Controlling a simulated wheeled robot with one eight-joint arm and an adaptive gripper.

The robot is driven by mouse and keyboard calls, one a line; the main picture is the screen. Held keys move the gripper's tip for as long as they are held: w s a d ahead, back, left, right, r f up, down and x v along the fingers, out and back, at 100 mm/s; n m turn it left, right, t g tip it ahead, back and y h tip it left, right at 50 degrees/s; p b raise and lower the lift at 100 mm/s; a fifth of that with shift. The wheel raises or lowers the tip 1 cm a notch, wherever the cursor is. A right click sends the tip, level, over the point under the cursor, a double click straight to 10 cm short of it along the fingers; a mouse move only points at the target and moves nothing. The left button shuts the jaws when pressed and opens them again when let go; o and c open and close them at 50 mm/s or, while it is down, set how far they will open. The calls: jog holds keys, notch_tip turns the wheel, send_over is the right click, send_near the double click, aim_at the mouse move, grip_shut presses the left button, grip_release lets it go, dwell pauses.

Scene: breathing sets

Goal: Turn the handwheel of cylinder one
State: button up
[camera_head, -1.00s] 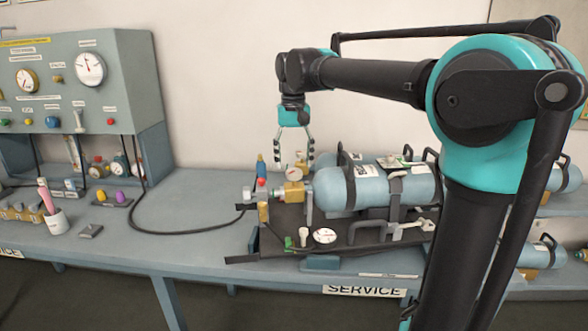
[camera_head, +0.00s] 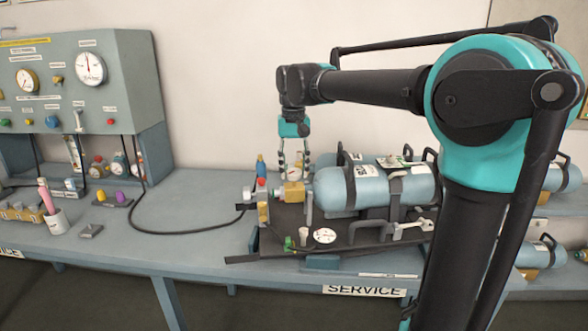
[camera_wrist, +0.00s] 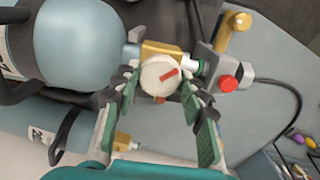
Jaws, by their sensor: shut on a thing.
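In the wrist view, a round pale handwheel (camera_wrist: 158,76) with a red mark sits on a brass valve block (camera_wrist: 163,48) at the neck of a light-blue cylinder (camera_wrist: 80,42). My gripper (camera_wrist: 160,84) is shut on the handwheel, one finger on each side. In the head view, my gripper (camera_head: 293,172) points down at the valve end of the front cylinder (camera_head: 345,188), and its fingers partly hide the handwheel. A second cylinder (camera_wrist: 40,122) lies beside the first, with a brass valve of its own. I cannot read the number on either label.
A grey fitting with a red knob (camera_wrist: 229,83) and a yellow part (camera_wrist: 234,28) adjoins the valve, with a black hose leaving it. A dark tray (camera_head: 280,243) holds the cylinders on the bench (camera_head: 190,205). A gauge panel (camera_head: 75,85) stands at left.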

aim_at(293, 171)
jog(key=shift+n, duration=1.7)
jog(key=o, duration=1.1)
jog(key=shift+o, duration=0.2)
jog(key=shift+r, duration=0.1)
notch_tip(293, 171, up, 12)
jog(key=shift+a, duration=0.15)
dwell(0.6)
